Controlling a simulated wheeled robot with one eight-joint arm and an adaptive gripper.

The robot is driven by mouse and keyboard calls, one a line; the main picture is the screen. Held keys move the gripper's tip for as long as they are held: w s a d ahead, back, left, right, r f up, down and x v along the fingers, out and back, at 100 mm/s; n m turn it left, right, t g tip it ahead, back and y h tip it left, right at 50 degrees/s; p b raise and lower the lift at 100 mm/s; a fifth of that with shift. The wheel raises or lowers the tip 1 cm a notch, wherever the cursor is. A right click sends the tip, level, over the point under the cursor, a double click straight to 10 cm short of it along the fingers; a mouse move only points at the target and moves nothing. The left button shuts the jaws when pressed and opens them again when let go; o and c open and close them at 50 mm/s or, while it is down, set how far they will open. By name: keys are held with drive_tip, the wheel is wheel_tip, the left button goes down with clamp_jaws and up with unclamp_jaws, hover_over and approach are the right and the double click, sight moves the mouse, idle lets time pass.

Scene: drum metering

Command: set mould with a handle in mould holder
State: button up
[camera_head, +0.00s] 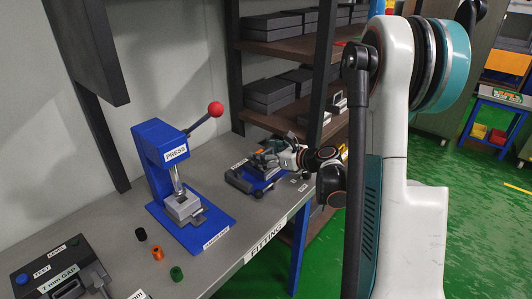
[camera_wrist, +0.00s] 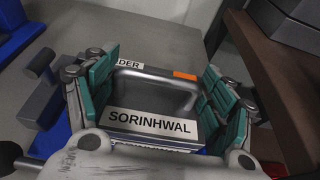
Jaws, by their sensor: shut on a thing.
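The mould with a handle (camera_wrist: 150,124) shows in the wrist view as a grey block labelled SORINHWAL, with a grey bar handle and an orange patch. My gripper (camera_wrist: 160,82) has its teal-padded fingers on both sides and is shut on it. In the head view my gripper (camera_head: 272,157) is at the mould holder (camera_head: 257,184), a blue base with dark parts on the bench. Blue shows just below the mould in the wrist view. The mould is mostly hidden by my gripper in the head view, and I cannot tell whether it is fully seated.
A blue press (camera_head: 160,160) with a red-knobbed lever stands left of the holder. Small black, orange and green cylinders (camera_head: 158,254) lie in front of it. A test unit (camera_head: 62,275) is at the near left. A shelf (camera_head: 285,48) with dark boxes rises behind the holder.

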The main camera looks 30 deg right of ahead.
drive_tip(key=o, duration=2)
drive_tip(key=shift+s, duration=0.1)
